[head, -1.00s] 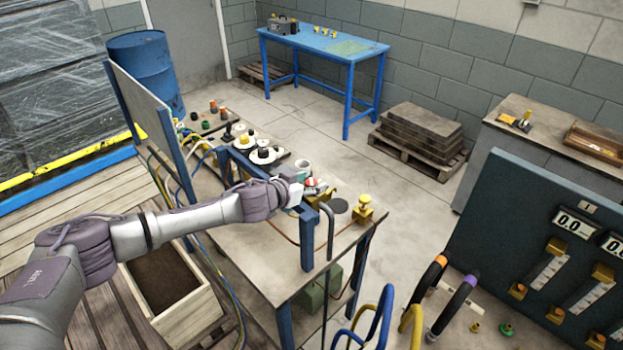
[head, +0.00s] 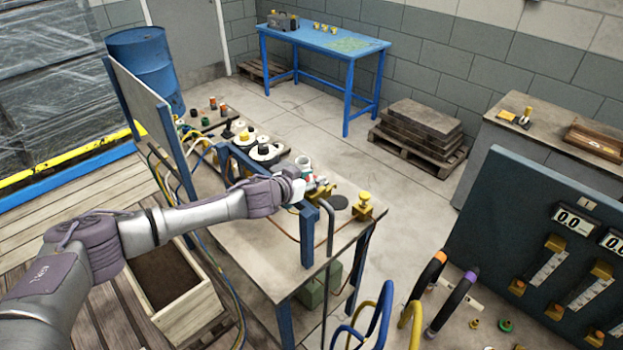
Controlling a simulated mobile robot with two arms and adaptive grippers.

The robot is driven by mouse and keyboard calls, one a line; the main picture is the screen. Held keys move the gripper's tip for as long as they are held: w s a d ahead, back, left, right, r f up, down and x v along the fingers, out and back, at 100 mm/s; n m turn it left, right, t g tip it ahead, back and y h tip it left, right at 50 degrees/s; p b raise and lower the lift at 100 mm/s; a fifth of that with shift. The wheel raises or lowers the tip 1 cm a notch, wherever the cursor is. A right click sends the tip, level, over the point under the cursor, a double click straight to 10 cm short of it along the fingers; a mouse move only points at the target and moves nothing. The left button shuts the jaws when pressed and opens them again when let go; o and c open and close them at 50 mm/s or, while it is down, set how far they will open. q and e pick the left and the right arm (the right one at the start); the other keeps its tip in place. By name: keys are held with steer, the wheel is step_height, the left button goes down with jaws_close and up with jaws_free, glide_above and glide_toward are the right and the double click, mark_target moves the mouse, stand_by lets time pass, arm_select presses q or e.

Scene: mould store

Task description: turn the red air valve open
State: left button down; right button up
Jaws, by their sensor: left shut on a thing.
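My left arm reaches over the workbench (head: 262,262) from the left. My left gripper (head: 299,187) is at the bench's blue frame, beside the brass fittings. It is shut on the red air valve (head: 312,186), of which only a small red and pale part shows past the fingers. The gripper hides most of the handle, so its exact angle cannot be told. My right gripper is not in view.
A blue post and a bent grey pipe (head: 330,238) stand close in front of the gripper. A yellow-topped brass fitting (head: 364,204) is at the bench's right corner. A pale cup (head: 303,163) and black-and-white round parts (head: 266,152) stand behind. The dark gauge panel (head: 500,235) is at right.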

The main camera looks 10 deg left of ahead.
arm_select(q)
steer(key=shift+d+f+n+y+b, duration=0.1)
steer(key=shift+f+n+y+b, duration=0.1)
steer(key=shift+n+y+b, duration=0.45)
steer(key=n+y+b, duration=0.2)
steer(key=shift+f+t+y, duration=0.1)
steer(key=shift+t+y, duration=0.25)
steer(key=shift+t, duration=0.05)
steer(key=n+y+b, duration=0.2)
steer(key=y, duration=0.1)
steer(key=shift+n, duration=0.35)
steer(key=shift+r+n+y+b, duration=0.2)
steer(key=shift+n+y+b, duration=0.5)
steer(key=shift+y, duration=0.1)
steer(key=shift+r, duration=0.1)
steer(key=c, duration=0.7)
jaws_free()
steer(key=shift+c, duration=0.2)
